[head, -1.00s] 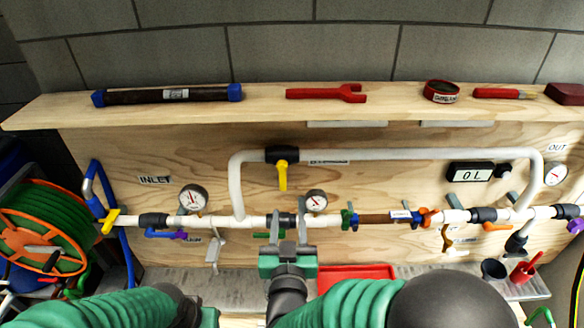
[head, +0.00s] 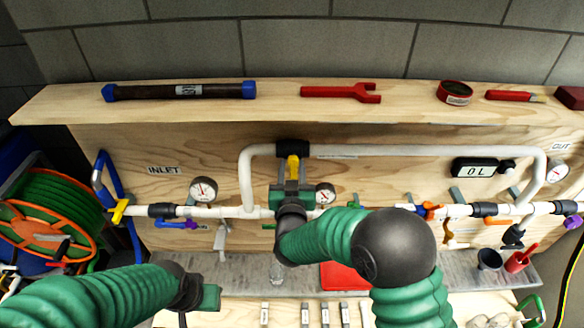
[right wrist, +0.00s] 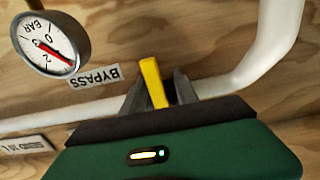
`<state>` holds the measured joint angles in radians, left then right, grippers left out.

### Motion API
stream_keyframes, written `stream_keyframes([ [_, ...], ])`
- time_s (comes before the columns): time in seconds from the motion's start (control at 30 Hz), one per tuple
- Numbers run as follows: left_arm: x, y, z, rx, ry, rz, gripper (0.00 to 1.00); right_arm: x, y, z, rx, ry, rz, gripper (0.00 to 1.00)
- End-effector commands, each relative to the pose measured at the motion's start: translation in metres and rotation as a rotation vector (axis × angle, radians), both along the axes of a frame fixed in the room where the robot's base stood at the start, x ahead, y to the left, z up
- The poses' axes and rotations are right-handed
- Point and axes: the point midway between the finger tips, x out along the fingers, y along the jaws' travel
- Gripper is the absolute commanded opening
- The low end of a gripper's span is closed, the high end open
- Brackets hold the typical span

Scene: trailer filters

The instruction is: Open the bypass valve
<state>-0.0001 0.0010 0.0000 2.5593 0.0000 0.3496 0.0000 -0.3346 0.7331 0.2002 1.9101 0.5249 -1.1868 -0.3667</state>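The bypass valve has a black body (head: 292,148) on the raised white pipe loop in the head view. Its yellow handle (head: 293,168) points down, across the pipe's direction. My right gripper (head: 292,180) is at the handle, with one finger on each side of it. In the right wrist view the yellow handle (right wrist: 153,82) stands between the two grey fingers, closer to the left one, with a gap on the right. The valve body is outside that view. My left gripper (head: 208,297) is low at the left, away from the board; its fingers cannot be made out.
A gauge (head: 203,190) sits left of my right gripper and another gauge (head: 325,194) close to its right. The lower white pipe (head: 235,212) runs beneath. A wooden shelf (head: 275,113) with tools juts out above. A red tray (head: 343,276) lies below.

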Motion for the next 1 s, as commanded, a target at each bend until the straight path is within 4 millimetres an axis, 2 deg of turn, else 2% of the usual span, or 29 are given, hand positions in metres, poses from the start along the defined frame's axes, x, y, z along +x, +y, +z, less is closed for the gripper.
stream_keyframes([
  [0.03,-0.0001,0.0001,0.0002,0.0,0.0,0.0,0.36,-0.0017,-0.0004,0.0014,0.001,-0.002,0.001,0.27],
  [0.23,-0.0004,0.0001,0.0003,0.0,0.0,0.0,0.36,-0.0037,-0.0002,0.0023,0.003,-0.003,0.006,0.01],
  [0.27,-0.0004,0.0001,0.0003,0.0,0.0,0.0,0.36,-0.0035,-0.0001,0.0021,0.003,-0.002,0.007,0.0],
  [1.0,-0.0003,0.0,0.0002,0.0,0.0,0.0,0.36,-0.0018,0.0013,-0.0001,0.002,0.002,0.006,0.0],
])
